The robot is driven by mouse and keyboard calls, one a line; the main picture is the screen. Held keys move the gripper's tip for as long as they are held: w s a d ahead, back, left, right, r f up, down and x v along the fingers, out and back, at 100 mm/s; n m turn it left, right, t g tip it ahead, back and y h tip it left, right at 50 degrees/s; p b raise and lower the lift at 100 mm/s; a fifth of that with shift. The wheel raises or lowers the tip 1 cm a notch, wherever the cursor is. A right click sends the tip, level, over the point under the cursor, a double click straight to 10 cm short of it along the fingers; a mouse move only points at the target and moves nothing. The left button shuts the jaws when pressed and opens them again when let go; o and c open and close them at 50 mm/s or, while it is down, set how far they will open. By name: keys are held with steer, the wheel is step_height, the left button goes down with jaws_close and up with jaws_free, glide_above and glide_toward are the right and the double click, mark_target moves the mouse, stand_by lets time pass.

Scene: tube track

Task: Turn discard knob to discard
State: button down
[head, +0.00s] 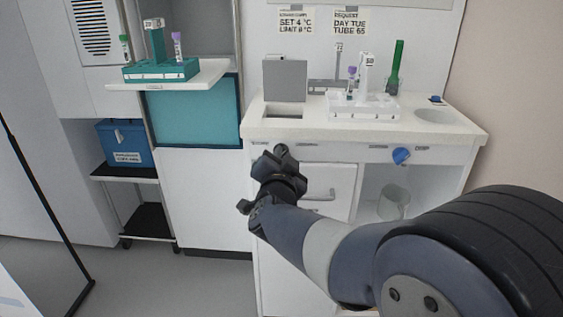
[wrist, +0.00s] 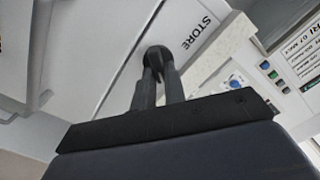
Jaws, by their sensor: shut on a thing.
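A dark round knob (wrist: 157,54) sits on the white cabinet front beside the printed word STORE in the wrist view. My gripper's (wrist: 160,76) two fingers are closed on this knob, one on each side. In the head view my gripper (head: 281,160) is at the front edge of the counter, at its left part, and the knob's end (head: 281,149) shows just past the fingers. The arm reaches in from the lower right. No word DISCARD can be read in either view, and the knob's pointing direction cannot be told.
A blue knob (head: 401,156) is farther right on the same front. The counter (head: 310,133) holds a grey open lid (head: 285,80), a white tube rack (head: 362,108) and a green tube (head: 396,68). A teal rack (head: 160,71) stands left.

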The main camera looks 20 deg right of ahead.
steer(key=shift+m, duration=0.3)
steer(key=c, duration=1.5)
jaws_free()
steer(key=shift+o, duration=0.2)
steer(key=p+v, duration=0.3)
steer(key=v, duration=0.7)
steer(key=shift+s+a, duration=0.15)
steer(key=shift+s, duration=0.25)
